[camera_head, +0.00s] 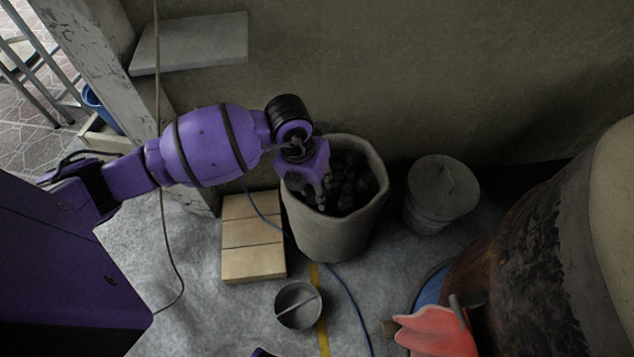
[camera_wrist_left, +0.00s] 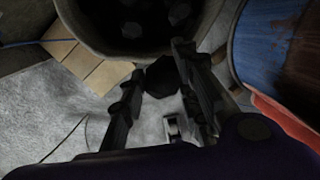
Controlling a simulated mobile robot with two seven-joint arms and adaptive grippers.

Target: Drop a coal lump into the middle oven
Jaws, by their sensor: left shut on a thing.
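My left gripper (camera_head: 316,188) is over the left part of the grey bin (camera_head: 328,237), which holds several black coal lumps (camera_head: 352,182). In the left wrist view, its two fingers (camera_wrist_left: 160,88) are closed on a dark coal lump (camera_wrist_left: 163,76), near the bin's rim (camera_wrist_left: 105,52). In the head view I cannot tell this lump from the coal behind it. A rusty, dark barrel oven (camera_head: 525,275) stands at the right. No oven opening shows, and I cannot tell whether it is the middle one. My right gripper is not in view.
A lidded grey bucket (camera_head: 441,192) stands between the bin and the barrel. Pale bricks (camera_head: 253,245) and a small round pan (camera_head: 298,305) lie on the floor. A red cloth-like thing (camera_head: 437,332) is beside the barrel. A ledge (camera_head: 195,45) juts from the wall.

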